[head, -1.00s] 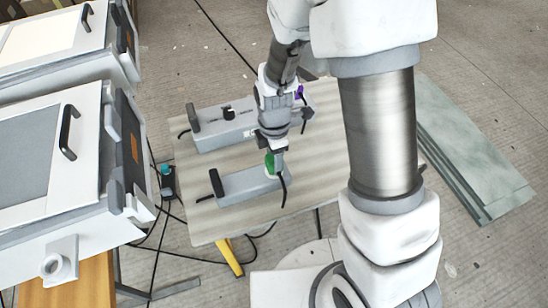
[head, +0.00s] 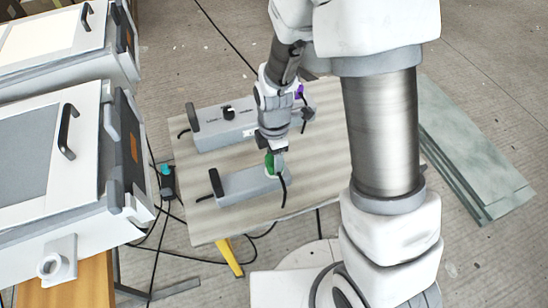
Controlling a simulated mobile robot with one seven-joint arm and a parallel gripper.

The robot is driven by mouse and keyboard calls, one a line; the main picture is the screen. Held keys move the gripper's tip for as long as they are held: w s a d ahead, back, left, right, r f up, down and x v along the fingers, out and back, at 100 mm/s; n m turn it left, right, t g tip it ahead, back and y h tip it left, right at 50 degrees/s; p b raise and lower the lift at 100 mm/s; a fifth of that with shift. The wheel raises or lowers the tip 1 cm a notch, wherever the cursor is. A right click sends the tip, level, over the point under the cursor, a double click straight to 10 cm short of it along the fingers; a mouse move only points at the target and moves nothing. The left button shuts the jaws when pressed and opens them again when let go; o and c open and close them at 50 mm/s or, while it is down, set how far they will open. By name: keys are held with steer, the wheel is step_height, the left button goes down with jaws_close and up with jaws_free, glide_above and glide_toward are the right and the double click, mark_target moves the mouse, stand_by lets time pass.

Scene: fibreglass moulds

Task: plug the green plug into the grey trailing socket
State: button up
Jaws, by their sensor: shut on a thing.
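The green plug (head: 269,163) is in my gripper (head: 272,156), at the right end of the nearer grey socket block (head: 240,187). A black cable hangs from the plug down past the block's right end. The block lies on the table and has a black handle at its left end. The plug is upright and at or just above the block's top. I cannot tell whether it is seated in an outlet, as the fingers partly hide the contact.
A second, longer grey block (head: 213,137) with a black knob lies behind, with a purple plug (head: 299,91) near its right end. The table (head: 320,170) is bare at front right. White machines (head: 50,160) stand left; loose cables lie on the floor.

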steer(key=shift+f+b, duration=0.35)
steer(key=shift+f, duration=0.15)
steer(key=o, duration=1.3)
step_height(320, 180, up, 18)
steer(key=p, duration=0.4)
steer(key=shift+f, duration=0.2)
